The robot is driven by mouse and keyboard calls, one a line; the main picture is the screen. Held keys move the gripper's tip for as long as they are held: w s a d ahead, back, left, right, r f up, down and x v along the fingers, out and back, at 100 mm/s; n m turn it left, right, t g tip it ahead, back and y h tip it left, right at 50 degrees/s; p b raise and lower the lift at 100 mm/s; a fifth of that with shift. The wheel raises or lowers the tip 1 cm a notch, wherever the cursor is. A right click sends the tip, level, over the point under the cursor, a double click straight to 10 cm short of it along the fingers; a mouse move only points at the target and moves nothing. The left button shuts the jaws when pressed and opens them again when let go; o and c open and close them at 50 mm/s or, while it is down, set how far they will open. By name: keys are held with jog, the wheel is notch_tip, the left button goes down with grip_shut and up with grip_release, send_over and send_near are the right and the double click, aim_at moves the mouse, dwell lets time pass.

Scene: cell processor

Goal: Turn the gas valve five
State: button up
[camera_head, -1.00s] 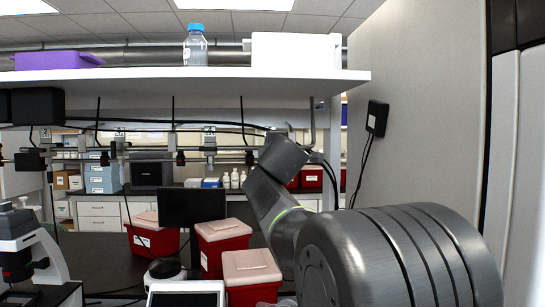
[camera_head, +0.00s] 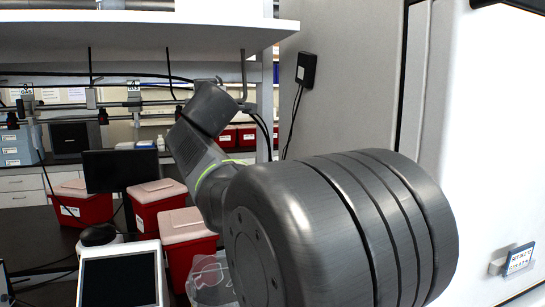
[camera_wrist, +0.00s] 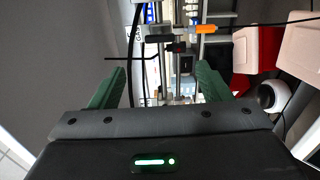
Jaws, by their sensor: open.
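A row of gas fittings on horizontal pipes runs under the shelf in the head view. Two GAS labels, one at the far left (camera_head: 27,92) and one further right (camera_head: 133,90), hang above their valves. No valve marked five can be made out; my arm hides the pipe's right part. In the wrist view, my gripper (camera_wrist: 162,68) has its green fingers spread, with nothing held. Beyond them are the pipes, a sideways GAS label (camera_wrist: 137,32) and an orange-ended fitting (camera_wrist: 204,29). The gripper is apart from them.
A white shelf (camera_head: 150,36) overhangs the pipes. Red sharps bins (camera_head: 190,257), a black monitor (camera_head: 118,172) and a white-framed screen (camera_head: 120,280) crowd the dark bench. A grey wall (camera_head: 350,85) with a black box (camera_head: 306,69) and a white cabinet (camera_head: 490,150) stand at the right.

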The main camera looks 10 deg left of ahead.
jog(key=p+x, duration=0.3)
jog(key=x, duration=1)
jog(key=shift+s+d, duration=0.1)
jog(key=shift+s, duration=0.1)
jog(key=b+v, duration=0.4)
jog(key=v, duration=1)
jog(key=w+a+m+p, duration=0.1)
jog(key=w+a+m, duration=0.5)
jog(key=w+m, duration=0.6)
jog(key=m, duration=0.3)
jog(key=shift+w, duration=0.4)
